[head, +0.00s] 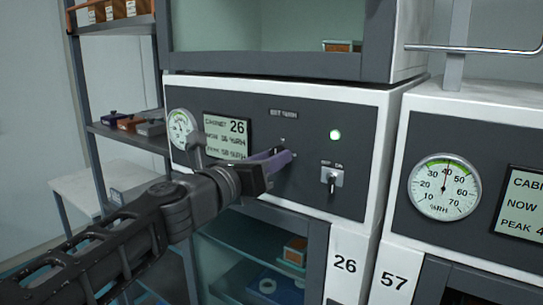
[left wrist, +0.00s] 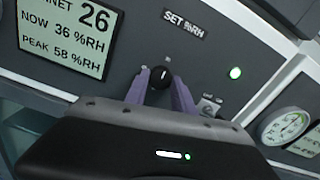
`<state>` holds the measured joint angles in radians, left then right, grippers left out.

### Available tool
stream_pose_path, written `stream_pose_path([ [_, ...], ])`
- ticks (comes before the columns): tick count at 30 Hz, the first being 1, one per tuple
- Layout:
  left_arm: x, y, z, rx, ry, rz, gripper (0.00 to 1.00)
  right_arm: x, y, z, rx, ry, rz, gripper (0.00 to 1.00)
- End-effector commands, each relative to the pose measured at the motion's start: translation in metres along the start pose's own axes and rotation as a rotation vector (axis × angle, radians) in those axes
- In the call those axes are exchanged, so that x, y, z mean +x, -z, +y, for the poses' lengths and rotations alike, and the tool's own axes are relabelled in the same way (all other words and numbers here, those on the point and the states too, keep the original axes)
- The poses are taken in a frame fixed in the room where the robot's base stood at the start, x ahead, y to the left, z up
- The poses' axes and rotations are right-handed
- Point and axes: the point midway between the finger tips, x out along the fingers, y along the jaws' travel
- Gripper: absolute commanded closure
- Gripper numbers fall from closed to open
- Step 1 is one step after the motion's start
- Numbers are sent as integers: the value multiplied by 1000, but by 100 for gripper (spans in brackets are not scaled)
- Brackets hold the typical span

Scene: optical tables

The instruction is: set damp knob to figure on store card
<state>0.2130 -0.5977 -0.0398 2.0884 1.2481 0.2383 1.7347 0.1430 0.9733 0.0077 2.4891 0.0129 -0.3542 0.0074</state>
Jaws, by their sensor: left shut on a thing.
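The damp knob (left wrist: 160,77) is a small black round knob with a light pointer line, under the "SET %RH" label (left wrist: 184,23) on cabinet 26's dark panel (head: 300,189). In the left wrist view its pointer is roughly upward, leaning right; the scale figures are not readable. My left gripper (head: 281,157) has purple fingers shut on the knob, one on each side, and mostly hides it in the head view. The cabinet display (left wrist: 67,29) reads NOW 36 %RH and PEAK 58 %RH. I cannot see a store card. My right gripper is out of view.
A lit green lamp (head: 335,135) and a toggle switch (head: 332,179) sit right of the knob. My left arm partly covers a round gauge (head: 180,126). Cabinet 57 (head: 462,100), with another gauge (head: 445,187), stands at right. A shelf rack (head: 82,75) is at left.

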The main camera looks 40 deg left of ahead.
Motion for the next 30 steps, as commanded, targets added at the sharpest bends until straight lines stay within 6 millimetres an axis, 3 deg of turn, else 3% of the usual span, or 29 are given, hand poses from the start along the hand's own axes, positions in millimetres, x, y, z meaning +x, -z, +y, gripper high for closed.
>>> stream_pose_path([
  [11,0,2,0,-10,1,4,100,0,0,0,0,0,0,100],
  [12,0,2,0,-10,1,4,69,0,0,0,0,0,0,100],
  [20,0,1,0,-8,0,2,48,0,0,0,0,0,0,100],
  [30,-4,0,0,-7,-1,-1,48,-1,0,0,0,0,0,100],
])
